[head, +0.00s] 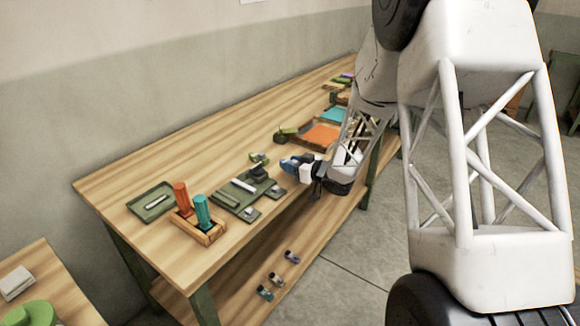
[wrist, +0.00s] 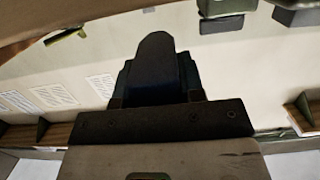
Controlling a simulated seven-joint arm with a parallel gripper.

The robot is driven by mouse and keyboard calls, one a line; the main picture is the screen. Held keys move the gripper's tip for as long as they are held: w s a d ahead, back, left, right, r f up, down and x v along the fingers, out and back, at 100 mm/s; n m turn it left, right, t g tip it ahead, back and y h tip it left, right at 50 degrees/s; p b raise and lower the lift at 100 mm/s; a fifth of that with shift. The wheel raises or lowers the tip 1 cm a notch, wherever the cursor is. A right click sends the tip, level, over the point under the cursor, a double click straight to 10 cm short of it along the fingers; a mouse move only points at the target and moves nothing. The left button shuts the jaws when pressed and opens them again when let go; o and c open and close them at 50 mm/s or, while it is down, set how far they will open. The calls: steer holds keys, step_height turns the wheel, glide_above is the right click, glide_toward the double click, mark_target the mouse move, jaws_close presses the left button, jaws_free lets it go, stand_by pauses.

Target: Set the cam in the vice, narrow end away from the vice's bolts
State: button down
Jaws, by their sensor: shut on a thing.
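My gripper (head: 303,166) is over the front edge of the bench, right of the green fixture. It is shut on a piece that I take for the cam. In the wrist view a dark piece (wrist: 155,62) with a rounded end stands beyond the dark mount of my gripper. I cannot clearly separate cam from fingers there. A blue part (head: 291,163) shows at the tip of my gripper in the head view. The green fixture (head: 228,200) with grey bars and a dark raised block looks like the vice. Its bolts are too small to make out.
A green tray (head: 143,211) and a wooden holder (head: 206,238) with orange and teal handles stand left of the fixture. An orange-floored tray (head: 321,135) lies farther along the bench (head: 130,180). Several small parts (head: 277,279) lie on the lower shelf.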

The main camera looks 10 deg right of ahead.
steer(key=shift+w+f, duration=0.1)
steer(key=shift+w, duration=1.25)
steer(key=shift+w, duration=0.1)
steer(key=shift+w+a, duration=0.1)
steer(key=shift+w, duration=0.45)
steer(key=shift+w+f, duration=0.2)
steer(key=shift+f, duration=1.45)
steer(key=shift+f, duration=0.2)
steer(key=c, duration=0.7)
jaws_free()
steer(key=shift+v, duration=3.9)
